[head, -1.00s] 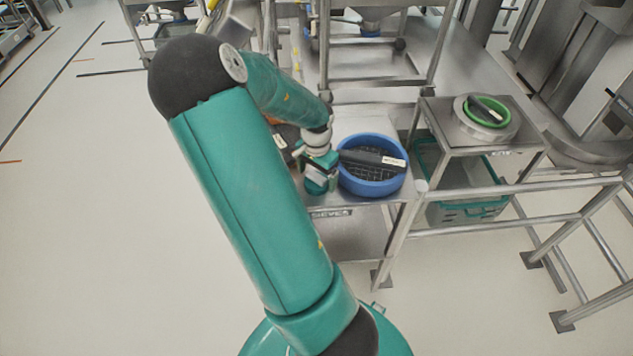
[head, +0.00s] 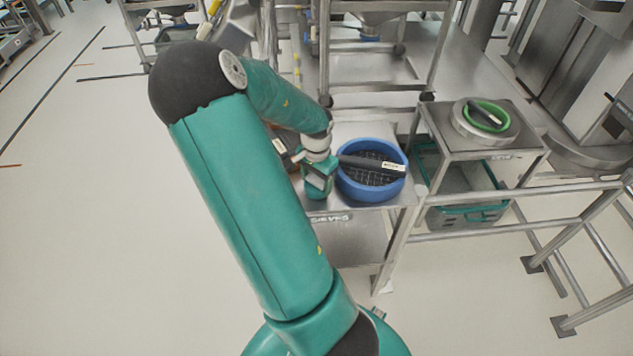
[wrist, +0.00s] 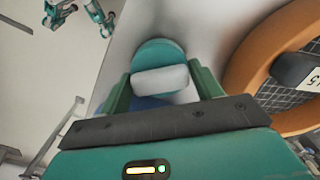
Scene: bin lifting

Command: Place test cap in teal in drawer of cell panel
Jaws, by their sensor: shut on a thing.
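The teal test cap (wrist: 158,52) is a round teal piece with a pale grey block on it, seen in the wrist view between my two fingers. My gripper (wrist: 162,82) is shut on it by the pale block. In the head view my gripper (head: 317,188) points down at the front edge of the metal sieve table, just left of the blue sieve. The cap is hard to tell apart from the gripper there. I cannot pick out a cell panel or its drawer in either view.
The blue sieve (head: 350,187) with a black labelled bar stands close right of my gripper. An orange-rimmed sieve (wrist: 245,78) is close by in the wrist view. Farther right are a small stand (head: 470,135) with a green ring and a teal-rimmed crate (head: 465,213). Open floor lies left.

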